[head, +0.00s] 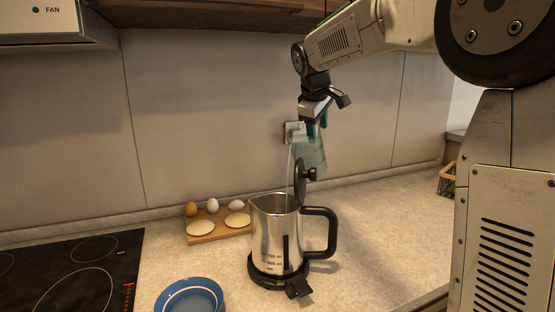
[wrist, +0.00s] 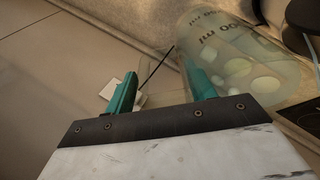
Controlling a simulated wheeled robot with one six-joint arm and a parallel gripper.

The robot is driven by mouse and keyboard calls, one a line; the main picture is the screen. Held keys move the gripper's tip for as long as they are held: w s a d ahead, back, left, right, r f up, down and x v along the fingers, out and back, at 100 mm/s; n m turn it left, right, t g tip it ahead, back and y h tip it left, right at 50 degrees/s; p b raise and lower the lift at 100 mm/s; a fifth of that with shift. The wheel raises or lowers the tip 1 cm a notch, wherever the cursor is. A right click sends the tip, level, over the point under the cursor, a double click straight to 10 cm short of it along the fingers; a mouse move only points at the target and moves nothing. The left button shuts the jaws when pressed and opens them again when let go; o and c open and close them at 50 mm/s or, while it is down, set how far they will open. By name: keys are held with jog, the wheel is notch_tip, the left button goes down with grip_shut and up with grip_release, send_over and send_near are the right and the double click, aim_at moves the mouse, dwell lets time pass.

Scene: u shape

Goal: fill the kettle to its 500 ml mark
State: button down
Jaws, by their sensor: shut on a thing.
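The steel kettle (head: 268,232) stands upright on its black base (head: 280,283), its lid (head: 300,185) raised. Its black handle points right. Marks and a dark strip show on its front; I cannot tell the water level. My gripper (head: 316,128) is above it, shut on a see-through greenish measuring jug (head: 311,152). The jug is tilted, and a thin stream (head: 290,168) runs from it down into the kettle's open top. In the wrist view, the jug (wrist: 235,55) shows "ml" print beyond my gripper's teal fingers (wrist: 162,90). The water left in it is unclear.
A wooden board (head: 203,238) with eggs and pale round pieces lies behind left of the kettle. A blue plate (head: 190,296) is at the front, beside the black hob (head: 75,265). A wall socket (head: 292,132) is behind my gripper.

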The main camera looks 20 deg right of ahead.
jog(key=shift+s+a+r+t+h, duration=0.3)
jog(key=shift+a+r+h, duration=0.1)
jog(key=shift+a+r, duration=0.15)
jog(key=shift+s+a+r+t+h, duration=0.3)
jog(key=shift+a+r+h, duration=0.1)
jog(key=shift+r, duration=0.25)
jog(key=shift+a+r, duration=0.15)
jog(key=shift+s+a+r+t+h, duration=0.3)
jog(key=shift+a+r+t+h, duration=0.1)
jog(key=shift+r+h, duration=0.2)
jog(key=shift+s+a+r+t+h+b, duration=0.2)
jog(key=shift+a+r+t+h, duration=0.1)
jog(key=shift+r+h, duration=0.25)
jog(key=shift+s+a+r+t+h+b, duration=0.2)
jog(key=shift+a+r+t+h, duration=0.1)
jog(key=shift+r+h, duration=0.2)
dwell(1.5)
jog(key=shift+s+a+r+n+t+h+b, duration=0.15)
jog(key=shift+s+a+r+t+h+b, duration=0.15)
jog(key=shift+r+h+b, duration=0.2)
jog(key=shift+s+a+r+n+t+h+b, duration=0.15)
jog(key=shift+a+r+t+h+b, duration=0.2)
jog(key=shift+r+t+b, duration=0.1)
dwell(2.5)
